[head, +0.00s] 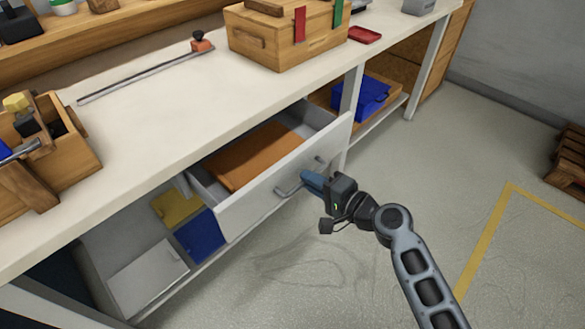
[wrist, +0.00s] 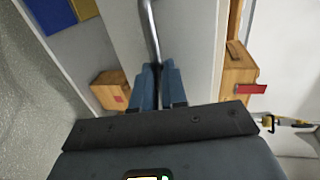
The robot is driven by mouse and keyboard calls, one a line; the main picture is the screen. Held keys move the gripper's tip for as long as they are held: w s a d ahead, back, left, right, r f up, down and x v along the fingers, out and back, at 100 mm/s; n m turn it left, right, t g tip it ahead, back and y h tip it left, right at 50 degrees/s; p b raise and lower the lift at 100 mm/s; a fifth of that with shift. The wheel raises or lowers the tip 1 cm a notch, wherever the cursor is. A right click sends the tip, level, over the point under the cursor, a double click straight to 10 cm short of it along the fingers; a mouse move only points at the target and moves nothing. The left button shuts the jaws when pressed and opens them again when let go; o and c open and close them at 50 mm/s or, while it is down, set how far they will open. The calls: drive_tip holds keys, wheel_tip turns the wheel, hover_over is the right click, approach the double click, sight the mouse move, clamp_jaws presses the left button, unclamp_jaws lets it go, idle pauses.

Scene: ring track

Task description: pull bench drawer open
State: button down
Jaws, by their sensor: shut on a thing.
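The bench drawer (head: 270,195) has a white front and stands pulled out from under the white benchtop (head: 170,110). An orange-brown flat thing (head: 255,157) lies inside it. The drawer's metal bar handle (head: 290,188) is on the front. My gripper (head: 308,180) is at the handle's right part, with its blue fingers shut on it. In the wrist view the handle (wrist: 150,35) runs down between the two fingers (wrist: 159,85). The exact contact is partly hidden by the fingers.
A wooden toolbox (head: 285,40) and a long metal bar clamp (head: 145,75) are on the benchtop. Yellow and blue bins (head: 200,236) sit on the shelf below. A blue crate (head: 362,95) is on the right shelf. The floor (head: 440,150) right of the drawer is clear; a pallet (head: 568,165) lies at far right.

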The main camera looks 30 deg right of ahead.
drive_tip(key=f+b+v, duration=0.1)
drive_tip(key=f+v, duration=0.1)
drive_tip(key=v, duration=0.9)
drive_tip(key=shift+s+d+f+b, duration=0.15)
drive_tip(key=shift+s+d+b, duration=0.05)
drive_tip(key=shift+s+b, duration=0.2)
drive_tip(key=c, duration=1.2)
unclamp_jaws()
drive_tip(key=shift+s, duration=0.1)
drive_tip(key=v, duration=0.7)
drive_tip(key=shift+s+d+b, duration=0.1)
drive_tip(key=shift+s+b, duration=0.2)
